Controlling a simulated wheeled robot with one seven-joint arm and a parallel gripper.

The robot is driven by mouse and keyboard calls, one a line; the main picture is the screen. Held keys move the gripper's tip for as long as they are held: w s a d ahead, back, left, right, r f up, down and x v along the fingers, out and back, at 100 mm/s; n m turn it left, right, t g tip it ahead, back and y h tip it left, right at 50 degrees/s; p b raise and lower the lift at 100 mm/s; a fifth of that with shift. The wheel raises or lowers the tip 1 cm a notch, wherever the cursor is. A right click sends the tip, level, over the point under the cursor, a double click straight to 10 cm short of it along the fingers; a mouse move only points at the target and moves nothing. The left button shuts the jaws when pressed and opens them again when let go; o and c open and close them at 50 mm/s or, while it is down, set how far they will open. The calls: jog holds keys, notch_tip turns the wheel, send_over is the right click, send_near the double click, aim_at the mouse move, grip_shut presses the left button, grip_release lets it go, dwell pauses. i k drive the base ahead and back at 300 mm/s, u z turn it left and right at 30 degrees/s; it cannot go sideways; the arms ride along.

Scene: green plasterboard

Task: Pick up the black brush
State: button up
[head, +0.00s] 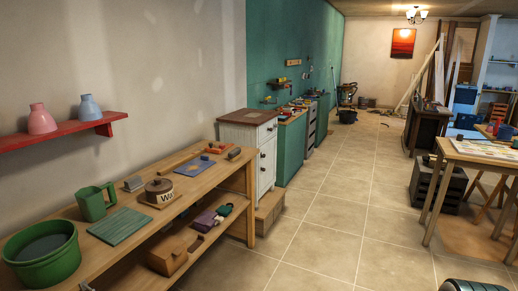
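I cannot make out a black brush for certain. A small dark grey block-like item (234,153) lies at the far end of the wooden workbench top (140,235). A small dark item (196,243) lies on the bench's lower shelf, beside a brown wooden block. Both are too small to tell whether either is a brush. My gripper is not seen in the head view.
A table (475,157) stands right.

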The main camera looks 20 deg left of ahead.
aim_at(235, 153)
jog(key=i, duration=1.1)
jog(key=u, duration=1.05)
jog(key=i, duration=2.95)
jog(key=u, duration=0.5)
